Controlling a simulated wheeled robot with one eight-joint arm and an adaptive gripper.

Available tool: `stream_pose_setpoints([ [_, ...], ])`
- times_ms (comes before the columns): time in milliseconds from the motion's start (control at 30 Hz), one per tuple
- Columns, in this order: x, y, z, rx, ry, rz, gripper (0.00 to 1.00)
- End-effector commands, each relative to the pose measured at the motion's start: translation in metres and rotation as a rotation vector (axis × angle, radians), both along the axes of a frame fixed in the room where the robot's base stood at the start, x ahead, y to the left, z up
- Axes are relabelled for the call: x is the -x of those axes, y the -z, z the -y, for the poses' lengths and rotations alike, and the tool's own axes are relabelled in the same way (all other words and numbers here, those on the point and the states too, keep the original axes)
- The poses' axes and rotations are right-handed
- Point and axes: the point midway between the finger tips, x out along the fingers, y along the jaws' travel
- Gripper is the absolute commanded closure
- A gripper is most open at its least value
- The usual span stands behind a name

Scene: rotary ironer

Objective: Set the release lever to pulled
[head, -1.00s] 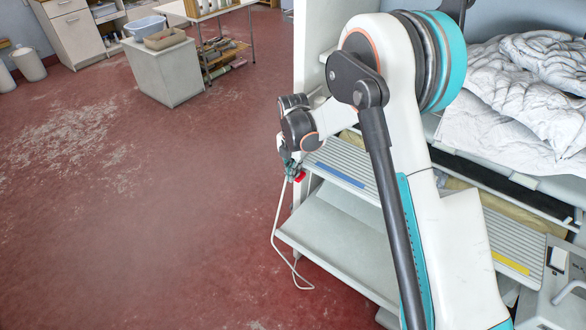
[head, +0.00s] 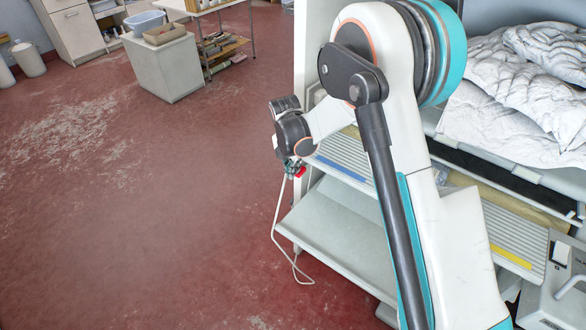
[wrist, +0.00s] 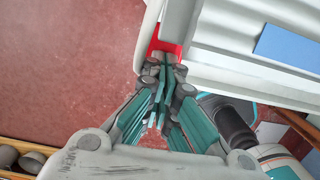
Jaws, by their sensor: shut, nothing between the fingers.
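A small red part (head: 300,172) sits at the left front corner of the ironer (head: 340,240), and it also shows in the wrist view (wrist: 164,43). I cannot tell whether it is the release lever. My gripper (head: 291,167) is beside it. In the wrist view my gripper's fingers (wrist: 166,62) are shut and empty, with their tips close to or against the red part; contact is unclear. The fingers partly hide its lower edge. A grey bent handle (head: 571,290) stands on a grey box at the lower right, far from my gripper.
A white cord (head: 277,225) hangs from near the red part towards the floor. A blue strip (head: 341,172) lies on the ribbed ledge. White crumpled linen (head: 525,80) is heaped at the upper right. The red floor on the left is clear. A grey cabinet (head: 165,75) stands further back.

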Motion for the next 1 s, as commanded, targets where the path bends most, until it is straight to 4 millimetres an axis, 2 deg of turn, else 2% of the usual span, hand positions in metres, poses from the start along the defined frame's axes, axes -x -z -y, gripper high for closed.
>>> stream_pose_setpoints([
  [233,0.003,0.019,-0.002,0.080,-0.001,0.102,1.00],
  [600,0.002,0.049,-0.001,0.076,0.001,0.098,1.00],
  [1000,-0.002,0.065,0.002,0.075,0.001,0.097,1.00],
])
